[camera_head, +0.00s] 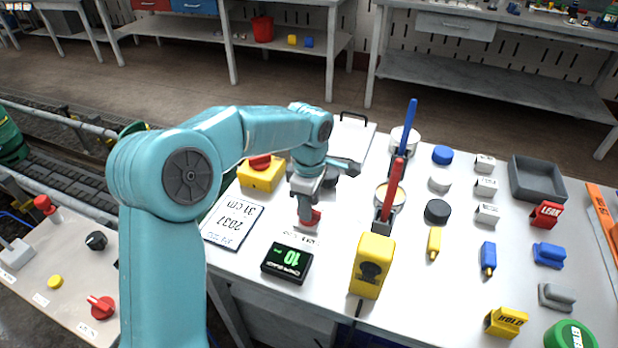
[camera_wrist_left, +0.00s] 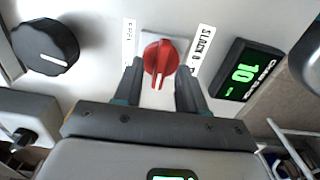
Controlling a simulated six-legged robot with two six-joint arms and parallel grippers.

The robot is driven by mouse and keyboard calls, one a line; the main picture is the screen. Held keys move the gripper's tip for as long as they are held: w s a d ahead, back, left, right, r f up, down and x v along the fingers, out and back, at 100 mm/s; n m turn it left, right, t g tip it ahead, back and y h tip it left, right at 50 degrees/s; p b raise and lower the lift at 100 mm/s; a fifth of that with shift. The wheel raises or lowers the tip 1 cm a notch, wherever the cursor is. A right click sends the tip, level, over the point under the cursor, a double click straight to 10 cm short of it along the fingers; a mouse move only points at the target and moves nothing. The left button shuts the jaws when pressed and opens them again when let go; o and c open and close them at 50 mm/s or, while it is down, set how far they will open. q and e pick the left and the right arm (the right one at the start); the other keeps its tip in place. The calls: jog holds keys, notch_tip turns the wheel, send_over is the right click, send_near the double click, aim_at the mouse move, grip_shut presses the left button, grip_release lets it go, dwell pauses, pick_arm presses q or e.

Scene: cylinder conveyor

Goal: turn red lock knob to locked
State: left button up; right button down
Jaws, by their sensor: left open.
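A red knob (camera_wrist_left: 161,57) on a white base sits on the white tabletop between two printed labels. In the head view this red knob (camera_head: 310,219) is partly hidden under my left gripper (camera_head: 306,203). My left gripper (camera_wrist_left: 159,72) is open and points down, with one finger on each side of the knob. I cannot tell whether the fingers touch it. The knob's raised grip runs roughly up and down in the wrist view. Another red knob (camera_head: 101,306) is on the low panel at the left. My right gripper is not in view.
A black display (camera_head: 287,262) with a green 10 stands close to the knob. A black dial (camera_wrist_left: 45,46) is on its other side. A yellow box (camera_head: 371,265), a yellow block with a red button (camera_head: 260,174) and a printed card (camera_head: 233,222) stand around it.

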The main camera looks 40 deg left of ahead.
pick_arm(q)
notch_tip(320, 180, up, 15)
jog(key=p, duration=0.2)
jog(key=shift+p, duration=0.3)
jog(key=shift+r, duration=0.1)
